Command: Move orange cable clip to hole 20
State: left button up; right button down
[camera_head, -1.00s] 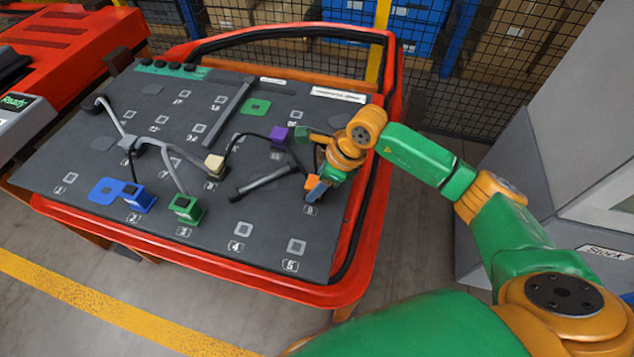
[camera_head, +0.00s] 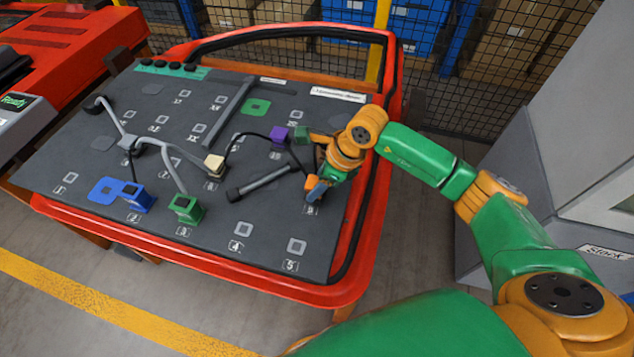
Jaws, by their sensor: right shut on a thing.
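The orange cable clip (camera_head: 311,183) is at the right side of the dark board (camera_head: 130,215), just above the label of a lower right hole. My right gripper (camera_head: 316,188) is at the clip and shut on it; the fingers and wrist hide part of the clip and its hole. I cannot tell whether the clip is seated or lifted. A dark cable runs from near the clip up to the purple clip (camera_head: 279,135). Hole 20 cannot be made out with certainty; the upper right of the board is partly behind my arm. My left gripper is not in view.
A white clip (camera_head: 214,165), a blue clip (camera_head: 139,199) and a green clip (camera_head: 187,208) stand on the board. A grey-black bar (camera_head: 262,184) lies left of the gripper. The board has a red raised frame (camera_head: 300,295). A grey cabinet (camera_head: 570,150) stands at right.

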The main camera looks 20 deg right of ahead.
notch_tip(320, 180, up, 7)
jog(key=p, duration=0.5)
jog(key=shift+r, duration=0.1)
jog(key=shift+d, duration=0.1)
